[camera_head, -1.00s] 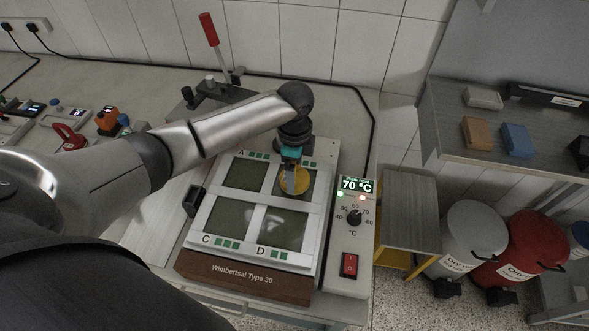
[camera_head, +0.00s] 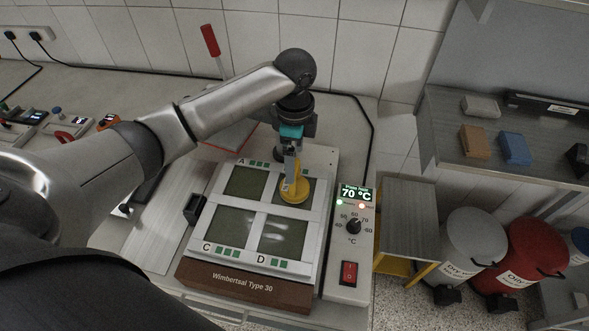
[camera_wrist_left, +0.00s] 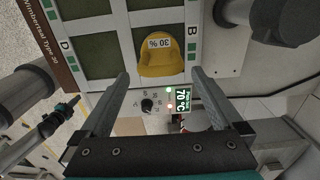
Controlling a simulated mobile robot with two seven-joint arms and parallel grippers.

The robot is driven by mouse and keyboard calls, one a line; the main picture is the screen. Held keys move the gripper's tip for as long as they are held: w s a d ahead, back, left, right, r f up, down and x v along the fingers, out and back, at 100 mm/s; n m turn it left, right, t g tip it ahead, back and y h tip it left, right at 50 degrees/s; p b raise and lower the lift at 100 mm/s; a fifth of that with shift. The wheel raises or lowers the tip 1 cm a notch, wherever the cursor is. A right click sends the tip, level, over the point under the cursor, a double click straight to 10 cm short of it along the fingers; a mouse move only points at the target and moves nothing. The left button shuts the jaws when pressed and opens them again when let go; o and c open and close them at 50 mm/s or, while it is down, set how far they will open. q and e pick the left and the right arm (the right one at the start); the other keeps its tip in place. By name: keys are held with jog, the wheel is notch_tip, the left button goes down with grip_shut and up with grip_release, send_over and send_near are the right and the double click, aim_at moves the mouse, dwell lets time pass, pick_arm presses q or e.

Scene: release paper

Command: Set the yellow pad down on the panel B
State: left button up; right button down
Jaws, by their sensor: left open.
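The yellow pad (camera_head: 295,190) sits on panel B (camera_head: 308,201), the upper right dark green panel of the press plate. In the left wrist view the yellow pad (camera_wrist_left: 160,60) shows a "30 %" label and lies on panel B (camera_wrist_left: 142,35), next to the letter B. My left gripper (camera_head: 290,178) is above the pad and hides part of it in the head view. In the left wrist view my left gripper (camera_wrist_left: 170,77) is open, with its fingers wide apart and nothing between their tips.
The control box (camera_head: 349,245) reading 70 °C stands right of the plate (camera_head: 210,241). Panels A (camera_head: 245,182), C (camera_head: 233,226) and D (camera_head: 284,238) are bare. A red-handled lever (camera_head: 210,41) stands behind. A shelf with blocks (camera_head: 514,147) is at the right.

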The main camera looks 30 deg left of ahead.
pick_arm(q)
jog(key=shift+r, duration=1.9)
